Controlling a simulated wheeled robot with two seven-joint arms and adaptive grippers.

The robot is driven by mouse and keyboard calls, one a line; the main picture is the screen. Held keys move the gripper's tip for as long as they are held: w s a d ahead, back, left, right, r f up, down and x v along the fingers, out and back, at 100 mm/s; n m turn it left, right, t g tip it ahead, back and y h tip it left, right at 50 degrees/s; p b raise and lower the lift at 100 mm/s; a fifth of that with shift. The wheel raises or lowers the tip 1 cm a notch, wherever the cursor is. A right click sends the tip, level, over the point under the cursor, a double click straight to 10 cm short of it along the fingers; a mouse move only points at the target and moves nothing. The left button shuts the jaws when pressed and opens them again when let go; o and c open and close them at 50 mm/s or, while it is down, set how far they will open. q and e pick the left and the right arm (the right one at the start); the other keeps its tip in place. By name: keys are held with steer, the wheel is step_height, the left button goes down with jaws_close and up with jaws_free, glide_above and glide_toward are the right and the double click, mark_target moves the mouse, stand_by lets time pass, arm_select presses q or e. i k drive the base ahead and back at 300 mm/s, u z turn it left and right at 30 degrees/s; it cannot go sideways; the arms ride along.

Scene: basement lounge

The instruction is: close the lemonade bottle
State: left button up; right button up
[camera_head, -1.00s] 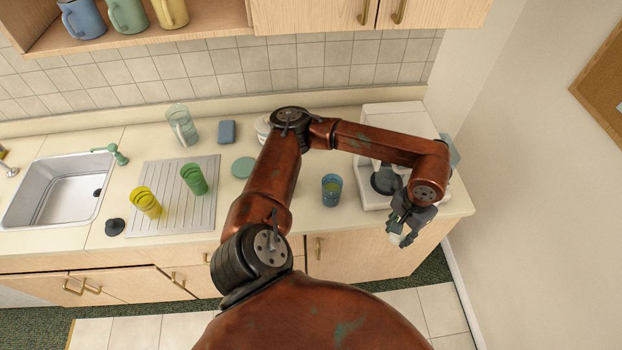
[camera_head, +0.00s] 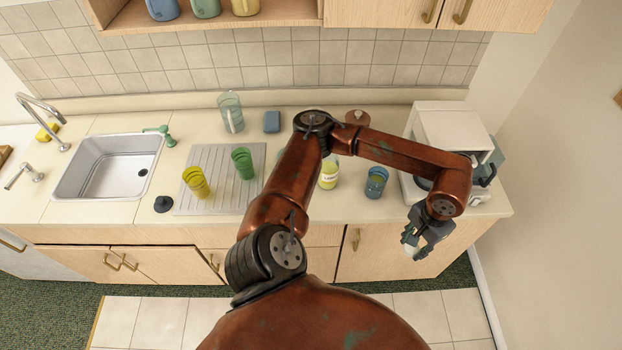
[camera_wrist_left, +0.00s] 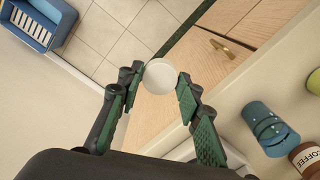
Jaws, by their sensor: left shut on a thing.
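The lemonade bottle (camera_head: 329,175), with yellow contents and a pale label, stands upright on the counter, just right of my left forearm. Its top is at the arm's edge and I cannot make it out. A yellow-green shape at the right edge of the left wrist view is probably this bottle (camera_wrist_left: 315,82). My left gripper (camera_head: 415,246) is shut on a small round white cap (camera_wrist_left: 160,76), held between the fingertips. It is in front of the counter's front edge, over the floor, right of the bottle and apart from it. My right gripper is not in view.
A blue cup (camera_head: 376,182) stands between bottle and gripper. A coffee jar (camera_wrist_left: 306,158) is behind it. A white appliance (camera_head: 448,132) stands at the counter's right end. Green (camera_head: 242,163) and yellow (camera_head: 196,182) cups are on the drainboard (camera_head: 218,202) to the left.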

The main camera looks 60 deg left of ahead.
mark_target(328, 178)
steer(key=k, duration=0.65)
steer(key=u, duration=1.55)
steer(key=i, duration=0.5)
